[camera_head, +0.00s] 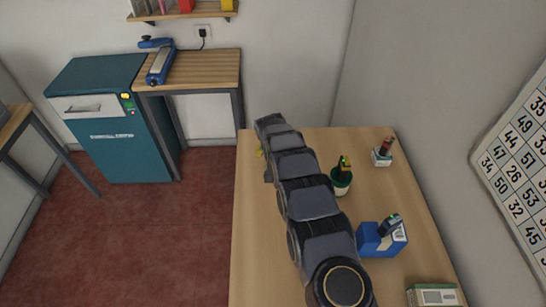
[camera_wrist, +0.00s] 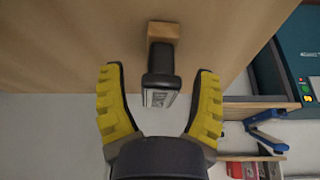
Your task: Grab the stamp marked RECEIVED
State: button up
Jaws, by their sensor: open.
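In the wrist view a stamp-like thing (camera_wrist: 161,62) has a wooden block at its far end, a dark body and a pale marked face at its near end. The marking is too small to read, so I cannot confirm RECEIVED. My gripper (camera_wrist: 158,71) has two yellow fingers spread wide, one on each side of it. Gaps show between it and both fingers. In the head view my arm hides this thing, and only a bit of yellow finger (camera_head: 260,154) shows at the table's far left.
A teal cabinet (camera_head: 125,150) and a side bench (camera_head: 205,70) stand beyond.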

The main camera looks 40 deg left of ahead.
jog(key=shift+x, duration=1.35)
grip_shut()
